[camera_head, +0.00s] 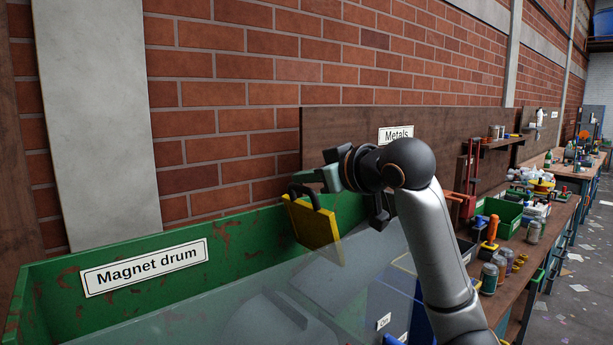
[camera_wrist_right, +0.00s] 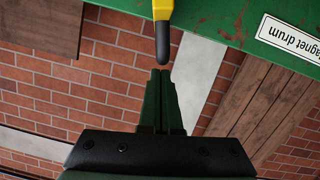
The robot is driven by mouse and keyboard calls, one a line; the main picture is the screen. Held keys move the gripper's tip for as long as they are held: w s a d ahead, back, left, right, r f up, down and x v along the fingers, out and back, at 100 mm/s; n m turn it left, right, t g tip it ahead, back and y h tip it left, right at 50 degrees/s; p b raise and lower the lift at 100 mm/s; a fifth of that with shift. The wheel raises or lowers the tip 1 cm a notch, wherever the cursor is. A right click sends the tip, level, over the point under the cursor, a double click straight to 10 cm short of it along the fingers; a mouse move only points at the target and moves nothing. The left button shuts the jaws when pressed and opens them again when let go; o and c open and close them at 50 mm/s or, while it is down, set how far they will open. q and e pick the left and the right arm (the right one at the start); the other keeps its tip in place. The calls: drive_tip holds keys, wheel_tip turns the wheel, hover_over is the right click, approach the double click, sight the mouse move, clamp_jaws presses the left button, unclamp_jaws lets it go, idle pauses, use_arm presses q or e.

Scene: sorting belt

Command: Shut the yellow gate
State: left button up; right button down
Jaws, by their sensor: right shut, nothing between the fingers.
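The yellow gate (camera_head: 316,226) stands tilted at the right end of the green magnet drum housing (camera_head: 230,228), with a dark handle (camera_head: 304,194) along its top. My right gripper (camera_head: 318,178) is at the gate's upper right, close to the handle. Its fingers are shut with nothing between them. In the right wrist view the shut fingertips (camera_wrist_right: 161,74) point at the dark end of a yellow part (camera_wrist_right: 163,14). A small gap seems to show there, but contact is hard to judge. My left gripper is not in view.
A clear panel (camera_head: 215,318) spans the front of the drum housing. A "Metals" board (camera_head: 396,134) stands behind my right arm. A bench at right holds a green bin (camera_head: 500,216), bottles and tools. A brick wall is behind.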

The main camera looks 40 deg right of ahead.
sight(317, 217)
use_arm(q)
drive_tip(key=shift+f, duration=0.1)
use_arm(e)
drive_tip(key=shift+f, duration=0.2)
drive_tip(key=d+f+b, duration=0.1)
drive_tip(key=f+b, duration=0.2)
drive_tip(key=f, duration=0.2)
drive_tip(key=d+f+b, duration=0.1)
drive_tip(key=f+b, duration=0.1)
drive_tip(key=f, duration=0.1)
drive_tip(key=shift+w+d+b, duration=0.1)
drive_tip(key=shift+d+b, duration=0.2)
drive_tip(key=shift+d, duration=0.05)
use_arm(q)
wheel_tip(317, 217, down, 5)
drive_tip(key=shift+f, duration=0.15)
